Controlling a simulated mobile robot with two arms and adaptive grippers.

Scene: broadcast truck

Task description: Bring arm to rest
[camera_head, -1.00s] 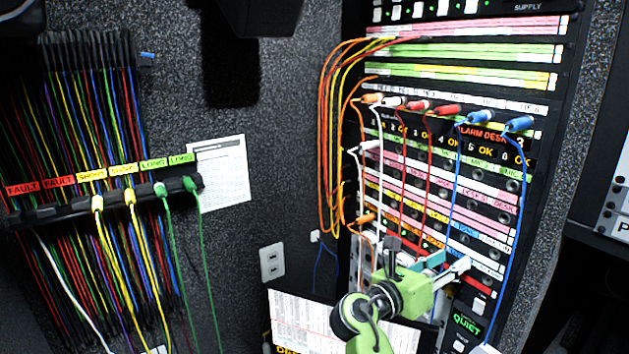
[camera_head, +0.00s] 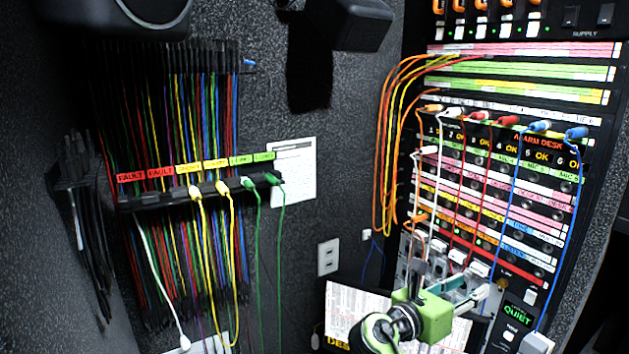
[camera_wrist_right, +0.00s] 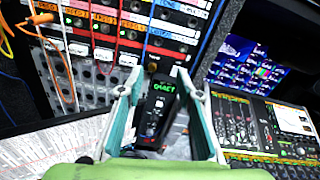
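My right gripper (camera_head: 478,288) is in front of the lower part of the patch rack (camera_head: 553,222). In the right wrist view its two teal-lined fingers (camera_wrist_right: 160,90) stand wide apart with nothing held between them. A black unit with a green QUIET display (camera_head: 520,317) is to the right of the gripper in the head view. In the right wrist view this unit (camera_wrist_right: 163,87) appears between the fingers, beyond them. My left gripper is not in view.
Coloured patch cables (camera_head: 400,150) hang from the rack. A cable holder (camera_head: 150,196) with several hanging cables is on the left wall. A printed sheet (camera_head: 350,305) lies behind my right arm. A mixing console (camera_wrist_right: 255,125) is at the right.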

